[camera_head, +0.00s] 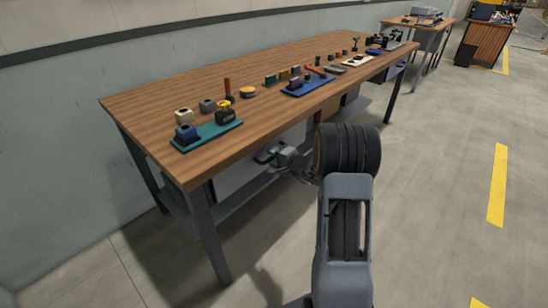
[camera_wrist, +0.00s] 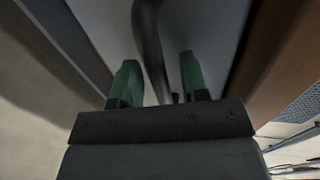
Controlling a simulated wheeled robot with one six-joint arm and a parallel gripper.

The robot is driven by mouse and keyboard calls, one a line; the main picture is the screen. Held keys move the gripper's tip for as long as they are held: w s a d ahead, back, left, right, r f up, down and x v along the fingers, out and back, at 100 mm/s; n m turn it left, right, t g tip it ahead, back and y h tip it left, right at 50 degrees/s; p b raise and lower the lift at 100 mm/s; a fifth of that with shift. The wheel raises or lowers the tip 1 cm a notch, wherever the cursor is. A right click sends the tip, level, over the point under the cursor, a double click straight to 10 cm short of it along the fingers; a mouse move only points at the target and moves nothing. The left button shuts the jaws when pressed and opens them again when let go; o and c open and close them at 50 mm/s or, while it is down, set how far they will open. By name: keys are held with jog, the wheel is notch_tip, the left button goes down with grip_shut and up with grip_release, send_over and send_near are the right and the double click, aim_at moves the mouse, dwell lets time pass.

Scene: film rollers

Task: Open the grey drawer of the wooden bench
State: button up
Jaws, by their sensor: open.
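The wooden bench (camera_head: 150,105) stands along the wall in the head view. Under its top is the grey drawer (camera_head: 232,176), partly hidden by my arm and the bench leg. In the wrist view the pale grey drawer front (camera_wrist: 212,30) fills the upper middle. A dark curved handle (camera_wrist: 149,38) runs down it between my green fingers. My gripper (camera_wrist: 158,65) is open, with a finger on each side of the handle and gaps showing on both sides. In the head view my gripper (camera_head: 267,155) is low beside the bench, at the drawer; its tips are small there.
A teal tray (camera_head: 215,133) and a blue tray (camera_head: 318,85) with small parts lie on the bench top. A dark bench leg (camera_head: 207,235) stands left of my gripper. The floor to the right, with a yellow stripe (camera_head: 497,185), is clear. Another bench (camera_head: 400,20) stands farther back.

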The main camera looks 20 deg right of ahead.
jog(key=shift+c, duration=0.2)
grip_shut()
dwell(0.3)
